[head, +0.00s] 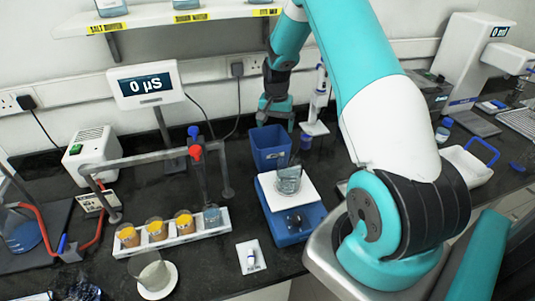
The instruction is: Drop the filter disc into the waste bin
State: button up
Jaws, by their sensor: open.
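The blue waste bin (270,150) stands upright on the dark bench near the middle, behind the balance. A pale round piece that looks like the filter disc (153,275) lies in a white dish (169,290) at the front left; a clear glass-like shape overlaps it, so its outline is hard to tell. My gripper (275,122) is at the end of my teal arm, just behind and above the bin, far from the dish. It is small in view and its fingers are hard to make out. It is open, with nothing visible in it.
A blue balance (292,222) with a beaker (288,181) sits in front of the bin.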

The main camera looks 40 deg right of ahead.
notch_tip(320, 180, up, 15)
jog(key=b, duration=0.3)
jog(key=shift+b, duration=0.35)
jog(key=shift+f, duration=0.1)
jog(key=s+a+r+n+t+y+b, duration=0.1)
jog(key=s+a+n, duration=0.35)
jog(key=a, duration=0.75)
jog(key=s+a+r+n+y+b, duration=0.1)
jog(key=s+a+n, duration=0.4)
jog(key=a, duration=0.8)
jog(key=s+a+f+n+y+b, duration=0.1)
jog(key=s+a+n, duration=0.3)
jog(key=s+a, duration=0.2)
jog(key=s+a+f+n+g+y+b, duration=0.1)
jog(key=s+a+n, duration=0.4)
jog(key=s, duration=0.6)
jog(key=shift+a+f, duration=0.2)
jog(key=shift+a, duration=0.25)
